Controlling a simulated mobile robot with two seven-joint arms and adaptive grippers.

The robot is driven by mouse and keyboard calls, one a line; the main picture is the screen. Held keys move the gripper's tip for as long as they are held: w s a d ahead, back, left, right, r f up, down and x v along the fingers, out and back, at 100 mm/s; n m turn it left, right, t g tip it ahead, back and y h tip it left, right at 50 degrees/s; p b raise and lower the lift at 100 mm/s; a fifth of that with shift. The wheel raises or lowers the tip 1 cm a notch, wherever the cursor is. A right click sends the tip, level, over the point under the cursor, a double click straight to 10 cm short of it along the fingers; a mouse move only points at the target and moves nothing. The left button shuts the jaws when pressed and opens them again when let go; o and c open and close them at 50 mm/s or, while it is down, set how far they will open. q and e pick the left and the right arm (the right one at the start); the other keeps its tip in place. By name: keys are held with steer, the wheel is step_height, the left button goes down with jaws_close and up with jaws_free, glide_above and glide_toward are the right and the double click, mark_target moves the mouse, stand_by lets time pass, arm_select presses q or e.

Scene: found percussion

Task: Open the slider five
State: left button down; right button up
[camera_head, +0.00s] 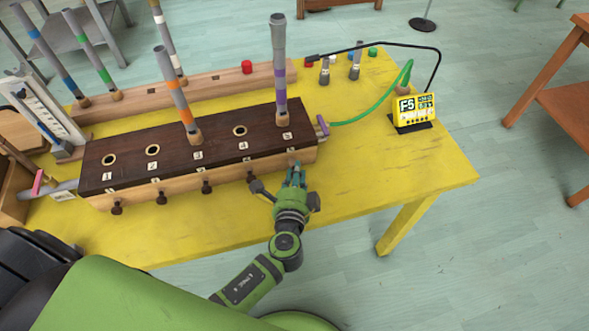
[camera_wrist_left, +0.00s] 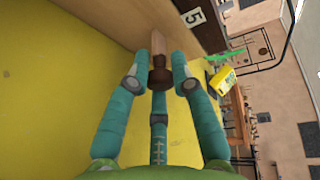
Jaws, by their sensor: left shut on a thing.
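The wooden box (camera_head: 222,143) has a dark top with holes numbered 1 to 5 and a row of dark slider knobs along its front. Slider five (camera_wrist_left: 160,77) is a brown knob on a pale wooden stem; the stem shows between knob and box in the left wrist view. My left gripper (camera_head: 296,170) is at the box's front right, under number 5. Its teal fingers (camera_wrist_left: 160,85) are shut around the knob, which they mostly hide in the head view. My right gripper is not in view.
The box stands on a yellow table (camera_head: 380,170). Grey pipes with purple (camera_head: 279,70) and orange (camera_head: 179,98) bands stand in holes 5 and 3. A green hose (camera_head: 375,113) leaves the box's right end. A yellow display (camera_head: 413,107) stands at right; table front right is clear.

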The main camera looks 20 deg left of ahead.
arm_select(q)
steer(key=shift+s+d, duration=0.4)
steer(key=shift+s, duration=0.25)
steer(key=c, duration=1.3)
jaws_free()
steer(key=shift+c, duration=0.2)
steer(key=shift+s+d, duration=0.1)
steer(key=shift+s, duration=0.35)
steer(key=v, duration=1.1)
steer(key=shift+r, duration=0.15)
